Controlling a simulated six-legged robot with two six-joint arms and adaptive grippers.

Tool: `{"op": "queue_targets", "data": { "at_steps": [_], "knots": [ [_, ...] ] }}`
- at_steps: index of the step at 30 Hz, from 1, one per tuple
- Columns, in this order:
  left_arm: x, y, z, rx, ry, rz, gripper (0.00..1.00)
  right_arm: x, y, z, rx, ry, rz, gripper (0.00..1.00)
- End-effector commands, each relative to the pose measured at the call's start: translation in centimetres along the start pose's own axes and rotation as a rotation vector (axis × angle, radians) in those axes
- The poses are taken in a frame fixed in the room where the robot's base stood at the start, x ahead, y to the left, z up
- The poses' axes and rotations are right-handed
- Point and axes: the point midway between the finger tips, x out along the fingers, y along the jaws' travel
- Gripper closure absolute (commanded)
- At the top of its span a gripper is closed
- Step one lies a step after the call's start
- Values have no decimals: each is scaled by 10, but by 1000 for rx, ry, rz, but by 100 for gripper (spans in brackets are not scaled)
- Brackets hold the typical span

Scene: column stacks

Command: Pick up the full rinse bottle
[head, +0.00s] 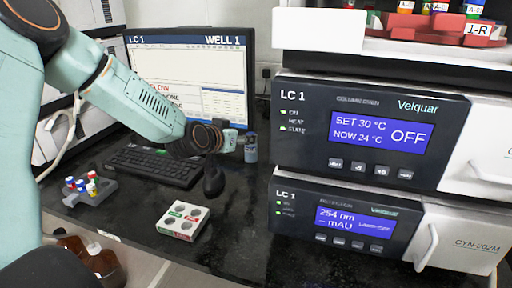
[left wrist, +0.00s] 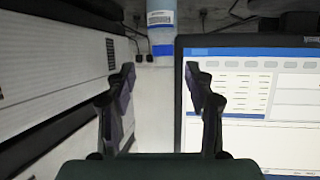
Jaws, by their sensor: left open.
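A small bottle (head: 251,148) with a bluish lower part stands on the dark bench just right of the monitor. A bottle with a white and blue label (left wrist: 161,22) also shows at the top of the left wrist view, which looks upside down; it appears to be the same one. My left gripper (head: 236,141) is close to it in the head view, partly seen end-on. In the left wrist view its two fingers (left wrist: 160,73) are apart with nothing between them, and the bottle lies beyond the tips. I cannot read its fill level. My right gripper is not in view.
The monitor (head: 190,75), keyboard (head: 150,165) and mouse (head: 213,180) are near the arm. A white block with round wells (head: 184,221) and a vial rack (head: 90,190) sit in front. Brown bottles (head: 105,262) are at lower left. The LC stack (head: 345,230) stands right.

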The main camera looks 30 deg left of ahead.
Motion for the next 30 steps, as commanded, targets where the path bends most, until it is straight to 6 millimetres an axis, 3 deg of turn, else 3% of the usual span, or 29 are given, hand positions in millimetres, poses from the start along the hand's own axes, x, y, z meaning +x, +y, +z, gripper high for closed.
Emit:
{"op": "queue_targets", "data": {
  "at_steps": [14,21,30],
  "knots": [
    [27,0,5,0,1,-1,46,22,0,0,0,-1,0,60],
    [58,0,8,3,2,-2,46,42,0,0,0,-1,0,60],
    [75,0,4,-2,1,0,46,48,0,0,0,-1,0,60]
  ]
}}
